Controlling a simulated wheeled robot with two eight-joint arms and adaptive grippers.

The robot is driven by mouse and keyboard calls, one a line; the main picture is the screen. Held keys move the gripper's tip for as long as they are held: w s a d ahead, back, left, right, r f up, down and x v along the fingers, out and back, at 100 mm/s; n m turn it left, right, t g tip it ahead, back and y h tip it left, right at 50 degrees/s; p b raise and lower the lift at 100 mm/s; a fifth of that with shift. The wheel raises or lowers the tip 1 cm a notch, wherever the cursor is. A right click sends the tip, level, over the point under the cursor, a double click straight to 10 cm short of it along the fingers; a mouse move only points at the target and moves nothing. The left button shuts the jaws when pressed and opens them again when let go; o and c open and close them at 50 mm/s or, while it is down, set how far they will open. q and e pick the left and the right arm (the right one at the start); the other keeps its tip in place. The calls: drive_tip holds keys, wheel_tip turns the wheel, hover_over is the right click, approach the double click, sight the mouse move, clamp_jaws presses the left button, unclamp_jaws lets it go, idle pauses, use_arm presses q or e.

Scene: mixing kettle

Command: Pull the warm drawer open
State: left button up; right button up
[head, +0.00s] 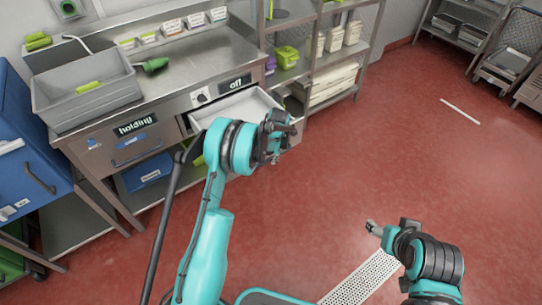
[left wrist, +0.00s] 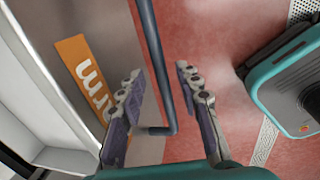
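The warm drawer (head: 236,106) stands partly out of the steel counter, its pale, empty inside showing. In the left wrist view its front bears an orange label (left wrist: 84,72) with part of the word "warm" readable. A dark bar handle (left wrist: 157,60) runs along that front. My left gripper (left wrist: 160,70) is open, with one finger on each side of the handle and gaps visible between bar and fingertips. In the head view my left gripper (head: 276,140) is at the drawer's front, partly hiding it. My right gripper (head: 372,228) is away over the floor; its finger opening is unclear.
A "holding" drawer (head: 135,145) is shut, left of the warm drawer. A grey bin (head: 85,92) and a green-handled tool (head: 154,64) are on the counter. A blue cabinet (head: 28,160) is at left, shelving (head: 335,45) behind.

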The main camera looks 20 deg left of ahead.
use_arm(q)
wheel_tip(320, 180, up, 12)
drive_tip(key=s+d, duration=0.1)
drive_tip(key=shift+s+d+f, duration=0.2)
drive_tip(key=shift+d, duration=0.2)
drive_tip(key=s+d+r+m+t+h, duration=0.1)
drive_tip(key=s+r+m+t, duration=0.1)
drive_tip(key=s+r+m, duration=1.2)
drive_tip(key=s+d+m+t, duration=0.1)
drive_tip(key=s+m+t, duration=0.2)
drive_tip(key=s+m, duration=1.1)
drive_tip(key=s, duration=0.4)
drive_tip(key=shift+s+d+t+h, duration=0.15)
drive_tip(key=shift+d+t+h, duration=0.05)
drive_tip(key=shift+t+h, duration=0.2)
